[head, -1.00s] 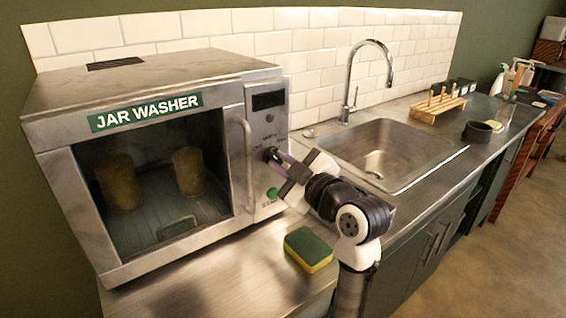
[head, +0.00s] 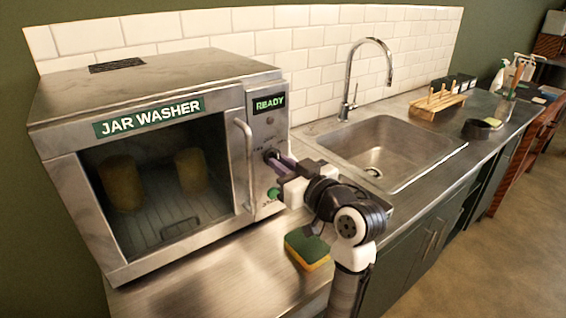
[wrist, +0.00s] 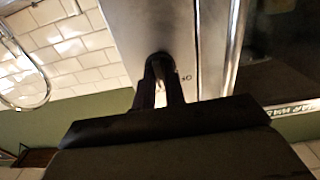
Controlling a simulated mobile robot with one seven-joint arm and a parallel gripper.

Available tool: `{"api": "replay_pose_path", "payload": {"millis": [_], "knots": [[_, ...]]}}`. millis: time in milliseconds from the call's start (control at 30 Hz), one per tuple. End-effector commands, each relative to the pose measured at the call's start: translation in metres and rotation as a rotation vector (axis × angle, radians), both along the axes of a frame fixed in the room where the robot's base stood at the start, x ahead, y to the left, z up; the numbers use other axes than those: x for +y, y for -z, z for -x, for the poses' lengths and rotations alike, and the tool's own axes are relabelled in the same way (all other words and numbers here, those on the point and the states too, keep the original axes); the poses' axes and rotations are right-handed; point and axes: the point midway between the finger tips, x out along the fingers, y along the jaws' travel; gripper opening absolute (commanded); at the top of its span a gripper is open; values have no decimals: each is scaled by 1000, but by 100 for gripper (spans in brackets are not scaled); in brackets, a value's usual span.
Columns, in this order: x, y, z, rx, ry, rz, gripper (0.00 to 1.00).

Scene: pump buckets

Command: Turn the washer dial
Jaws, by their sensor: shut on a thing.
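The jar washer (head: 150,80) is a steel box with a glass door, at the left of the counter in the head view. Its display (head: 268,103) is lit and reads READY. The dark round dial (head: 270,155) sits on the front panel below the display, with a green button (head: 273,193) lower down. My gripper (head: 277,159) is shut on the dial, reaching in from the right. In the wrist view the fingers (wrist: 162,85) meet the panel at the dark dial, which they mostly hide.
Two cloudy jars (head: 122,185) stand behind the closed door, which has a vertical handle (head: 246,160). A green and yellow sponge (head: 308,247) lies on the counter below my arm. A sink (head: 385,145) with a tall faucet (head: 352,80) is to the right.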

Motion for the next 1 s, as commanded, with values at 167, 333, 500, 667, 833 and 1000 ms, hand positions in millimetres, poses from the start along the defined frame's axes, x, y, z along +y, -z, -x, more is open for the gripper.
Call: {"api": "replay_pose_path", "payload": {"millis": [167, 333, 500, 667, 833, 1000], "knots": [[0, 0, 0, 9, -1, -14, 0], [0, 0, 0, 9, 0, -14, 0], [0, 0, 0, 9, 0, -14, 13], [0, 0, 0, 8, 0, -13, 34], [0, 0, 0, 8, 0, -13, 34], [-2, 0, 3, 8, 1, -13, 34]]}}
